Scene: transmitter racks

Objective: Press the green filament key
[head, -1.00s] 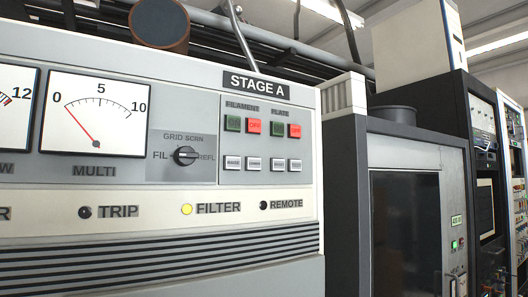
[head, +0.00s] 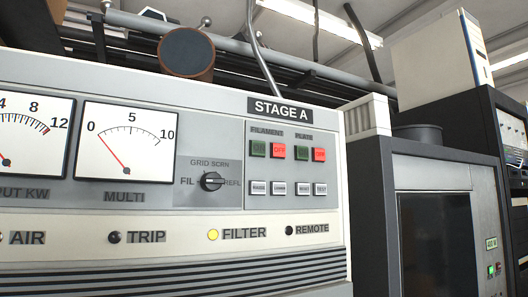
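The green filament key (head: 258,149) is the left key of the pair under the FILAMENT label, on the grey Stage A panel (head: 295,215) in the head view. A red OFF key (head: 279,150) sits directly to its right. Under the PLATE label are another green key (head: 301,153) and a red key (head: 319,155). My gripper is not in view, and nothing touches the keys.
Below the keys is a row of small white buttons (head: 279,188). A black selector knob (head: 211,181) and the MULTI meter (head: 126,143) are to the left. The FILTER lamp (head: 213,235) glows yellow. A dark cabinet (head: 375,190) stands at the right.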

